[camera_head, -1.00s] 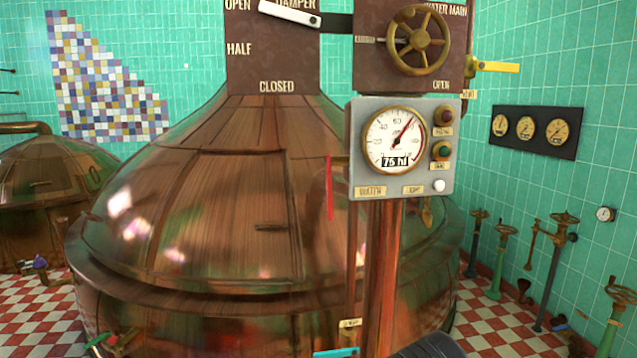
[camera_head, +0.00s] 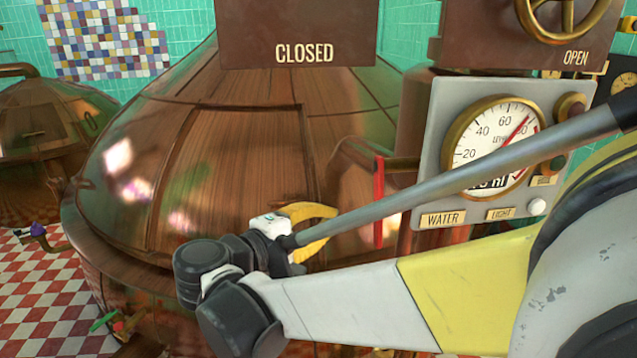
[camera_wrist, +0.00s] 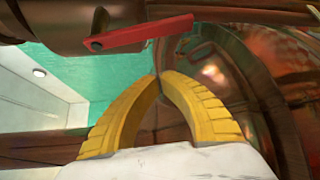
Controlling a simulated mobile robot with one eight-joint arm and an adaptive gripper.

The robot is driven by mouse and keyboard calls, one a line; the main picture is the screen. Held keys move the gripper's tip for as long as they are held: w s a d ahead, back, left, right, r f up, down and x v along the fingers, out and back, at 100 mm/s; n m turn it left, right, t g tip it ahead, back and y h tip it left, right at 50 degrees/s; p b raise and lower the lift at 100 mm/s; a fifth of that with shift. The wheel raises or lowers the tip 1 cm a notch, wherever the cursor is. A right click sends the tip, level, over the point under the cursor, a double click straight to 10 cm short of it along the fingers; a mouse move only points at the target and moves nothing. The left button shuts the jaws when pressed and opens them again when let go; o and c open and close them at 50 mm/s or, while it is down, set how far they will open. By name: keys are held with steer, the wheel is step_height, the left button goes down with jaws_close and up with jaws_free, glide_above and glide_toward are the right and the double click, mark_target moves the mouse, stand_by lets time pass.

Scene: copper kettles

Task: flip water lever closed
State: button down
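The red water lever (camera_head: 379,202) hangs upright at the left side of the grey gauge box (camera_head: 428,190), on a pipe stub, beside the label WATER. In the wrist view the lever (camera_wrist: 140,33) lies across the upper middle, beyond the fingertips. My gripper (camera_head: 331,215) has yellow curved fingers and is left of the lever in the head view, apart from it. In the wrist view my gripper's fingers (camera_wrist: 158,76) meet at their tips, with nothing seen between them.
The large copper kettle (camera_head: 230,170) fills the area behind my gripper. A pressure dial (camera_head: 480,130) and small knobs sit on the gauge box. A brown CLOSED panel (camera_head: 296,30) hangs above. A handwheel (camera_head: 570,15) is at upper right.

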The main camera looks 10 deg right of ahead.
steer(key=w+d+b, duration=0.1)
steer(key=w+d, duration=0.1)
steer(key=d, duration=0.6)
steer(key=shift+f, duration=0.25)
stand_by(0.4)
